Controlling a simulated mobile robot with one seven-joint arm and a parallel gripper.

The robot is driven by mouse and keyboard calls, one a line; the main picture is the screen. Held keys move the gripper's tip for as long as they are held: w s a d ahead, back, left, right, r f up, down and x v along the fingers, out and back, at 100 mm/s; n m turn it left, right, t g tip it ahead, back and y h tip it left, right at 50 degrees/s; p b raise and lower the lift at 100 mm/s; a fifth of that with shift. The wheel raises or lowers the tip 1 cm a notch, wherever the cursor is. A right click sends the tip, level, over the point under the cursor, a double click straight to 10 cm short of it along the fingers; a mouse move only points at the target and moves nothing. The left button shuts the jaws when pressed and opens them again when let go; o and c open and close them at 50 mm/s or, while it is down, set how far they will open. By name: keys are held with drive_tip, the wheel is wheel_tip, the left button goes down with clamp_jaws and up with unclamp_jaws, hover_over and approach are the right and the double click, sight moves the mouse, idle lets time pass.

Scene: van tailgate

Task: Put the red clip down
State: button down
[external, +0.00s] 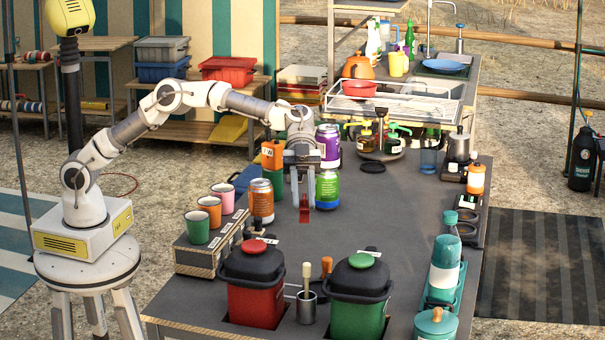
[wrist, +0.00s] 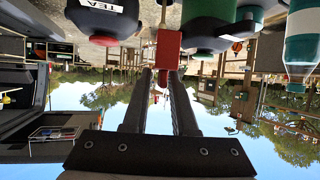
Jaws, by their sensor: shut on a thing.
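My gripper (external: 303,190) points down over the grey table, just right of an orange can (external: 261,201) and left of a green can (external: 327,189). It is shut on the red clip (external: 304,214), a small red piece that hangs below the fingertips. I cannot tell whether the clip touches the tabletop. In the wrist view my gripper's dark fingers (wrist: 163,76) close on the red clip (wrist: 168,48), which sticks out past the tips. The part of the clip between the fingers is hidden.
A red canister (external: 254,300) and a green canister (external: 357,308) stand at the table's front. A purple can (external: 327,146) stands behind the gripper. Cups (external: 197,227) line the left edge. The grey tabletop (external: 400,220) to the right is clear.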

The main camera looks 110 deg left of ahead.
drive_tip(key=d+n+t, duration=0.1)
drive_tip(key=d, duration=0.4)
drive_tip(key=s+d+n+t+y+p, duration=0.1)
drive_tip(key=d, duration=0.5)
drive_tip(key=s+d+n+t, duration=0.1)
drive_tip(key=d, duration=0.4)
drive_tip(key=shift+s+d+r, duration=0.15)
drive_tip(key=shift+s+d, duration=0.05)
drive_tip(key=shift+d, duration=0.2)
drive_tip(key=s+d+f+n+t+y+p, duration=0.2)
drive_tip(key=s+d+n+t+y, duration=0.25)
drive_tip(key=s+d, duration=0.45)
drive_tip(key=s+a+n+t+y+p, duration=0.1)
drive_tip(key=s+a+n+y, duration=0.35)
drive_tip(key=s, duration=0.45)
drive_tip(key=s+a+n+y+p, duration=0.1)
drive_tip(key=s+a+n+y, duration=0.3)
drive_tip(key=s, duration=0.5)
drive_tip(key=w+a+f+b, duration=0.1)
drive_tip(key=w+a+f, duration=0.1)
drive_tip(key=w+f, duration=0.1)
drive_tip(key=w+a+f+b, duration=0.2)
drive_tip(key=w+f, duration=0.1)
drive_tip(key=f, duration=0.1)
drive_tip(key=w+a+f+b, duration=0.1)
drive_tip(key=w+a+f, duration=0.2)
drive_tip(key=w+f, duration=0.1)
drive_tip(key=shift+f, duration=0.2)
drive_tip(key=shift+f+b, duration=1.15)
drive_tip(key=shift+f, duration=0.75)
